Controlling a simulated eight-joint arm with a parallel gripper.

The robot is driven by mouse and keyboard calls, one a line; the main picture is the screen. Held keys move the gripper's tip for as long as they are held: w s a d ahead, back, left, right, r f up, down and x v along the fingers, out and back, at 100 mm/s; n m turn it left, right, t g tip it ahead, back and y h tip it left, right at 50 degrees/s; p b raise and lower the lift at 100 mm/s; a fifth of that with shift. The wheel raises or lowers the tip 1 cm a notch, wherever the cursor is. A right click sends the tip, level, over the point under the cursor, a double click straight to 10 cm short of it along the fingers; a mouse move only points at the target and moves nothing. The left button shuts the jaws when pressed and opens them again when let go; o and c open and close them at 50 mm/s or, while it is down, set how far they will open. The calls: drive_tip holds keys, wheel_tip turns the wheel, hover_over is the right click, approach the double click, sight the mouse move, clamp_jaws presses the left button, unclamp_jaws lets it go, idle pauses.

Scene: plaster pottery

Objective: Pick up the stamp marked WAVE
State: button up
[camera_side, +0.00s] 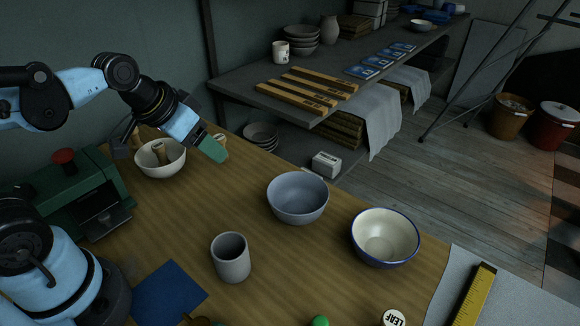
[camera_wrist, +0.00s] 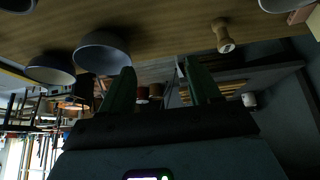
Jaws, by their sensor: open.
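My gripper (camera_side: 214,148) shows its green fingers at the left of the side view, above the table's back edge; in the wrist view its fingers (camera_wrist: 160,72) are apart with nothing between them. A wooden stamp (camera_wrist: 223,36) shows at the upper right of the wrist view, clear of the fingers; its marking is too small to read. A pale round thing (camera_side: 220,138), perhaps a stamp, is partly hidden behind my gripper. A stamp marked LEAF (camera_side: 394,317) is at the bottom edge of the side view. I cannot read WAVE anywhere.
A white bowl (camera_side: 150,171) with a wooden piece in or behind it stands left of my gripper. A grey-blue bowl (camera_side: 297,205), a blue-rimmed bowl (camera_side: 385,248) and a grey cup (camera_side: 232,267) stand on the table. A green press (camera_side: 85,190) stands at left. A shelf (camera_side: 240,88) runs behind.

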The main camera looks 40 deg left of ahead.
drive_tip(key=w+a+m+g+h, duration=0.2)
drive_tip(key=w+a+h, duration=0.1)
drive_tip(key=w, duration=0.2)
drive_tip(key=m+h, duration=0.6)
hover_over(220, 137)
drive_tip(key=s, duration=0.1)
wheel_tip(220, 137, down, 4)
drive_tip(key=shift+s+r, duration=0.1)
drive_tip(key=shift+r, duration=0.15)
drive_tip(key=a+f+m+h, duration=0.1)
drive_tip(key=a, duration=0.1)
drive_tip(key=s+a+f+m+h, duration=0.1)
drive_tip(key=a+m, duration=0.1)
drive_tip(key=a+f+m+t+h, duration=0.1)
drive_tip(key=a+f, duration=0.1)
drive_tip(key=shift+s+a+m, duration=0.25)
drive_tip(key=shift+s+m, duration=0.05)
drive_tip(key=shift+m, duration=0.1)
drive_tip(key=shift+x, duration=3.75)
drive_tip(key=c, duration=1)
drive_tip(key=shift+r, duration=0.1)
